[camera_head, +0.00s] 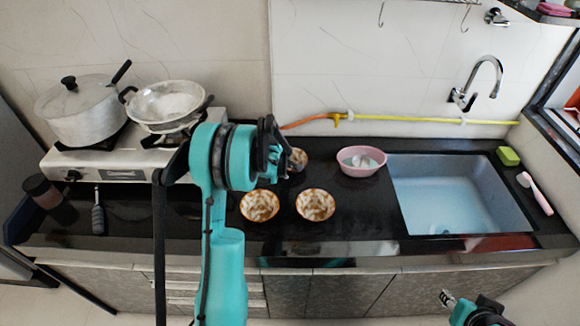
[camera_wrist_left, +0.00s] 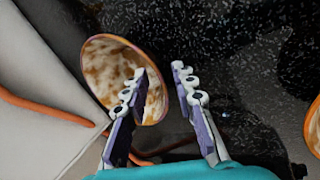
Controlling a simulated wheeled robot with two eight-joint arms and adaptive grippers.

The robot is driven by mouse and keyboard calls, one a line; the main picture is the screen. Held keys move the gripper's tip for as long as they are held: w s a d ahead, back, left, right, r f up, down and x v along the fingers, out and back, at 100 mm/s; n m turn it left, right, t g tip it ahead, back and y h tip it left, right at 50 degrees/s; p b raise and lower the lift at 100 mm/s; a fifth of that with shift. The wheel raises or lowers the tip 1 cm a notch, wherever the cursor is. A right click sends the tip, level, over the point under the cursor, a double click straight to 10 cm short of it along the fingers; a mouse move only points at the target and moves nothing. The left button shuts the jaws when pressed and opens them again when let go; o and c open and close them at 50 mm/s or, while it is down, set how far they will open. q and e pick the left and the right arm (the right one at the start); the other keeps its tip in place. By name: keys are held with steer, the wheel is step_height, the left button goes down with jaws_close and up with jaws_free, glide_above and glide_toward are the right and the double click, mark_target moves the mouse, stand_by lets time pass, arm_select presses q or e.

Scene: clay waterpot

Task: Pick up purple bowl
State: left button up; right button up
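No bowl looks plainly purple. Three mottled brown-and-white bowls with orange rims are on the black counter: a rear one (camera_head: 299,157), a front left one (camera_head: 260,206) and a front right one (camera_head: 316,205). My left gripper (camera_head: 282,158) is at the rear bowl and partly hides it. In the left wrist view, the gripper (camera_wrist_left: 158,72) is open, with the right rim of a mottled bowl (camera_wrist_left: 108,66) showing between its fingers. One finger overlaps the bowl's inside; contact is unclear. My right gripper (camera_head: 447,299) is low at the right, its fingers unclear.
A pink basin (camera_head: 361,161) stands right of the rear bowl, before the sink (camera_head: 455,195). A stove (camera_head: 105,160) with a pot (camera_head: 83,112) and a pan (camera_head: 166,103) is at the left. A yellow hose (camera_head: 400,117) runs along the wall.

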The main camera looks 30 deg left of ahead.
arm_select(q)
jaws_close()
steer(key=shift+r, duration=0.1)
